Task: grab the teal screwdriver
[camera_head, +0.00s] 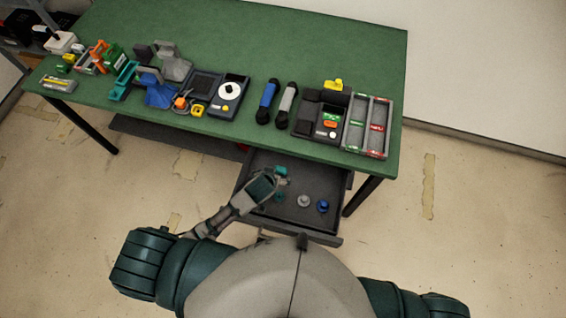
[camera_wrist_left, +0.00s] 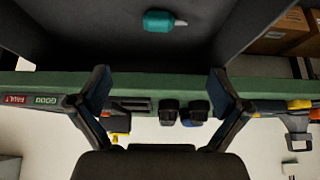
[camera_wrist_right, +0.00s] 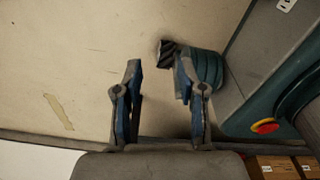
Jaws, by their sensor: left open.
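The teal screwdriver (camera_wrist_left: 163,21) lies on its side on the dark drawer floor in the left wrist view, its short shaft pointing right. In the head view a teal piece (camera_head: 281,170) shows at my left gripper (camera_head: 284,180), which is over the open drawer (camera_head: 325,225); I take it to be the screwdriver. The left gripper (camera_wrist_left: 160,92) is open and empty, its fingers apart from the screwdriver. My right gripper (camera_wrist_right: 158,82) is open and empty above bare floor in the right wrist view.
A small dark teal thing (camera_head: 279,197), a grey one (camera_head: 304,201) and a blue one (camera_head: 322,206) sit in the drawer's front part. The green tabletop (camera_head: 300,50) overhangs the drawer's back and bears phones, trays and tools along its front edge. Floor (camera_head: 430,220) is clear at right.

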